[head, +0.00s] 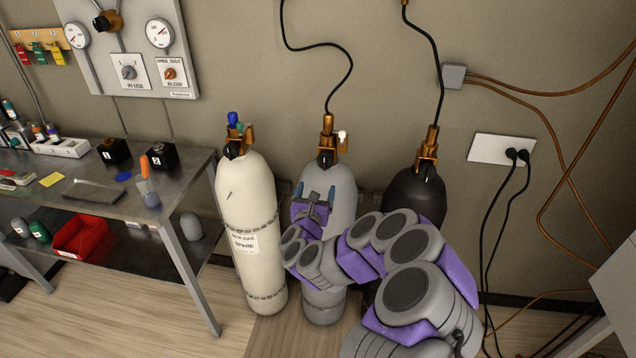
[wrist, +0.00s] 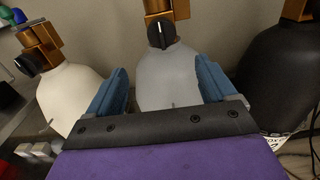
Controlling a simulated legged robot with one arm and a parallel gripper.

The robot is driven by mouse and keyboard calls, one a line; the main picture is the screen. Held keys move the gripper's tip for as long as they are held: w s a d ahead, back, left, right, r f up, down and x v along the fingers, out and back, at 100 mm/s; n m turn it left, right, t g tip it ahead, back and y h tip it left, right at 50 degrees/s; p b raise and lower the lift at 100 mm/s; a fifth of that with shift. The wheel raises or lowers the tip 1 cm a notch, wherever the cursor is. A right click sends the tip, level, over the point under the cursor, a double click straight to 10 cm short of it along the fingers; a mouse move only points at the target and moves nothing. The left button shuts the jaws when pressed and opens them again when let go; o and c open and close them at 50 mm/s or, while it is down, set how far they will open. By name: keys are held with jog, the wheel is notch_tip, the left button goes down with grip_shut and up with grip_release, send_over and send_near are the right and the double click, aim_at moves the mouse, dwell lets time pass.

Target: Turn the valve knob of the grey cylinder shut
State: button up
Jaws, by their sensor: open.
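The grey cylinder (head: 342,182) stands upright between a white and a black cylinder, with a brass valve (head: 327,140) on top. My arm hides much of its body in the head view. In the wrist view, its black valve knob (wrist: 161,33) with a white line faces me, above the grey shoulder (wrist: 167,80). My gripper (head: 316,192) is in front of the cylinder's upper body, below the valve. In the wrist view my gripper (wrist: 155,88) has its two blue fingers wide apart, with nothing between them but the view of the grey shoulder. The knob is beyond the fingertips, untouched.
The white spare cylinder (head: 248,200) stands close on the left, the black cylinder (head: 418,190) close on the right. Hoses rise from the grey and black valves. A metal bench (head: 110,205) is at far left. Cables hang on the right wall.

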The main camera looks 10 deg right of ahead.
jog(key=shift+v, duration=2.1)
jog(key=shift+r, duration=0.1)
jog(key=s+a+r+n+y, duration=0.1)
jog(key=a+r+n+y, duration=0.5)
jog(key=a+n+y, duration=0.35)
jog(key=s+a+r+n+g+y, duration=0.25)
jog(key=s+a+n+g, duration=0.3)
jog(key=s+n, duration=0.6)
jog(key=s+d+n+g+h, duration=0.2)
jog(key=s+d+n+g, duration=0.2)
jog(key=s, duration=0.8)
jog(key=s+d+f+n+g+h, duration=0.1)
jog(key=s+d+n+g+h, duration=0.1)
jog(key=s+d+n+g, duration=0.3)
jog(key=s+d+n+g+h, duration=0.2)
jog(key=s+d+n, duration=0.7)
jog(key=s, duration=1)
jog(key=d+g, duration=0.2)
jog(key=d, duration=0.1)
jog(key=shift+s+f+n, duration=0.15)
jog(key=shift+f+n, duration=0.15)
jog(key=shift+n, duration=0.1)
